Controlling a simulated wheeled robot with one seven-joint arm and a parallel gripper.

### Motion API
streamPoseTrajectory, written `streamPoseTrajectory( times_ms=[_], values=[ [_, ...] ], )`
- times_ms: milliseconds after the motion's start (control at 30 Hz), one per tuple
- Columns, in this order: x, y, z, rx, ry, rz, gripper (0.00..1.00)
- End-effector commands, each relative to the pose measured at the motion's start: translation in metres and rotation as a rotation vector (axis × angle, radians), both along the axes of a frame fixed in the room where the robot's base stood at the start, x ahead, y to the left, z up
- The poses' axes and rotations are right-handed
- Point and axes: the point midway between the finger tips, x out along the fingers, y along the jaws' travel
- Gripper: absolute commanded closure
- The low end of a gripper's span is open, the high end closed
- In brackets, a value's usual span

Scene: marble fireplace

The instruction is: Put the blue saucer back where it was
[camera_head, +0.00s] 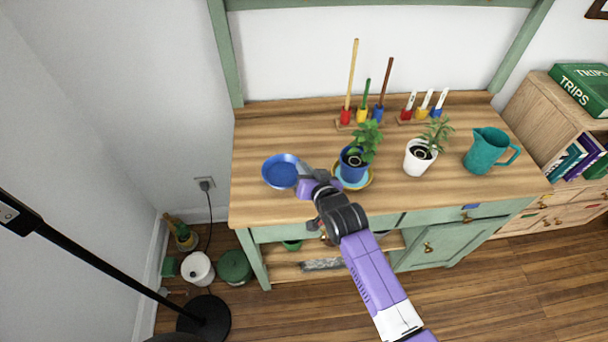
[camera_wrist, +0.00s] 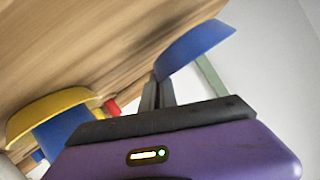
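The blue saucer (camera_head: 280,172) shows over the left end of the wooden bench top, left of the potted plants. My gripper (camera_head: 301,170) is at its right edge. In the wrist view the fingers (camera_wrist: 158,92) are close together on the rim of the blue saucer (camera_wrist: 197,48). The saucer looks slightly above the wood there, but I cannot tell the gap. A blue pot (camera_head: 346,162) with a leafy plant stands right of my gripper on a yellow-rimmed saucer (camera_head: 367,181), partly hidden by my arm. The yellow saucer also shows in the wrist view (camera_wrist: 50,112).
A white pot (camera_head: 418,160) with a plant and a teal jug (camera_head: 486,152) stand farther right on the bench (camera_head: 262,210). Racks of coloured tools (camera_head: 362,115) stand at the back. The bench's left end around the blue saucer is clear.

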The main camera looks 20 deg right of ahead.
Motion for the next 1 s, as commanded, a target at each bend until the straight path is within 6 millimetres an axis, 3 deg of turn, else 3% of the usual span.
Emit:
streamPoseTrajectory(
  times_ms=[200, 600, 733, 1000],
  values=[
    [0.0, 0.0, -0.028, 0.0, 0.003, 0.0, 1.0],
    [0.0, 0.0, -0.034, 0.0, 0.001, 0.0, 1.0],
    [0.0, 0.0, -0.033, 0.0, 0.001, 0.0, 0.76],
    [0.0, 0.0, -0.033, 0.0, 0.002, 0.001, 0.75]
  ],
)
